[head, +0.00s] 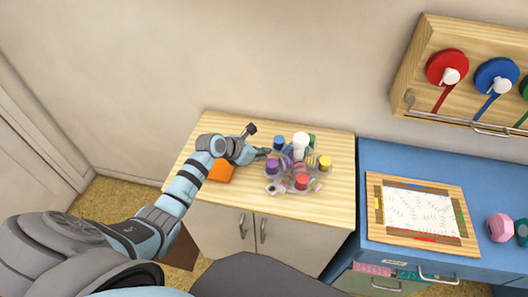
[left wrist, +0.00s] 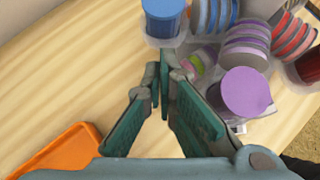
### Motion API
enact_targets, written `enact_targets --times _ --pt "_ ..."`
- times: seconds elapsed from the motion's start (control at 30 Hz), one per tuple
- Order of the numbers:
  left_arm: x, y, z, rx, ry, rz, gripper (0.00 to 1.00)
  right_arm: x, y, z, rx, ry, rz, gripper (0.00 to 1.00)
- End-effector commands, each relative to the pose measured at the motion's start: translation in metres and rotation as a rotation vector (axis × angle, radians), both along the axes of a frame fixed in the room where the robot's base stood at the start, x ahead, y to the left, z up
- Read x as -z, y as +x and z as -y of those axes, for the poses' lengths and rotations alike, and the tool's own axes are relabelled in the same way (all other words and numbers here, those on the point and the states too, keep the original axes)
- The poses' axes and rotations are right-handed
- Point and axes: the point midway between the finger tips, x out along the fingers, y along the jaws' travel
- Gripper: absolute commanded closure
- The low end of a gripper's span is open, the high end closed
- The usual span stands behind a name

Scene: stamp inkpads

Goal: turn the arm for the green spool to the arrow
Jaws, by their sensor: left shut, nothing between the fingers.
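A green spool (head: 524,87) hangs on the wooden wall rack and is cut off by the right edge of the head view. Its arm and any arrow cannot be made out. My left gripper (head: 264,153) is far to the left of it, low over the wooden cabinet top beside a cluster of colored stamps and pads. In the left wrist view its fingertips (left wrist: 163,78) are together and empty, close to a blue pot (left wrist: 165,18) and a purple round piece (left wrist: 247,92). My right gripper is not in view.
A red spool (head: 440,65) and a blue spool (head: 492,73) with white knobs hang left of the green one. Below stands a blue cabinet (head: 385,152) bearing a framed sheet (head: 420,208). An orange pad (head: 221,171) lies under my left arm.

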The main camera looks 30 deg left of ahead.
Motion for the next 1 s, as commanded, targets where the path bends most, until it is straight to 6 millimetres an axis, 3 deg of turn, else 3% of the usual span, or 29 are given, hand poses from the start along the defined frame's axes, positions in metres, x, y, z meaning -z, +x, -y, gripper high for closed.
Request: enact_targets --times 0.53,1.0 --pt "0.000 0.008 0.003 0.001 0.000 0.000 1.00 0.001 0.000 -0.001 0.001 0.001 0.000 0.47" --pt "0.001 0.011 -0.005 0.041 0.000 0.001 1.00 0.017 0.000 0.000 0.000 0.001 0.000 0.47"
